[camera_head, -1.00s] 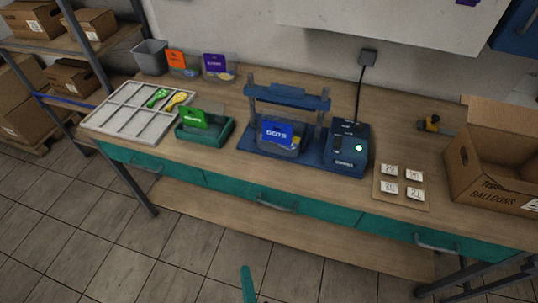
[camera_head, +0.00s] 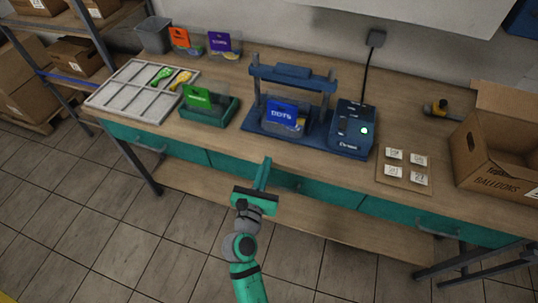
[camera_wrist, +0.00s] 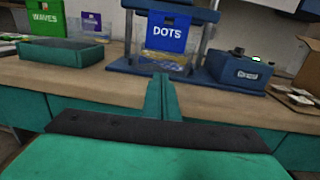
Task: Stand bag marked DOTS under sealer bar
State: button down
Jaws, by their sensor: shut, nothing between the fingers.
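The bag marked DOTS (camera_head: 283,117) has a blue header and a clear lower part. It stands upright on the sealer's (camera_head: 250,121) blue base, below the raised sealer bar (camera_head: 292,76). The wrist view shows the bag (camera_wrist: 167,35) straight ahead, with yellowish contents in its clear part. My gripper (camera_head: 266,163) is shut and empty, in front of the table's front edge and apart from the bag. In the wrist view its closed fingers (camera_wrist: 160,82) point toward the bag.
A green-header bag (camera_head: 199,97) marked WAVES stands in a teal tray (camera_head: 228,112) to the left. Orange-header (camera_head: 181,39) and purple-header (camera_head: 221,43) bags stand at the back. The control box (camera_head: 352,128), label cards (camera_head: 418,161) and an open carton (camera_head: 500,148) are to the right.

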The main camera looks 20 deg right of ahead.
aim_at(279, 128)
jog(key=x, duration=1.2)
jog(key=shift+w+d, duration=0.2)
jog(key=shift+w, duration=0.05)
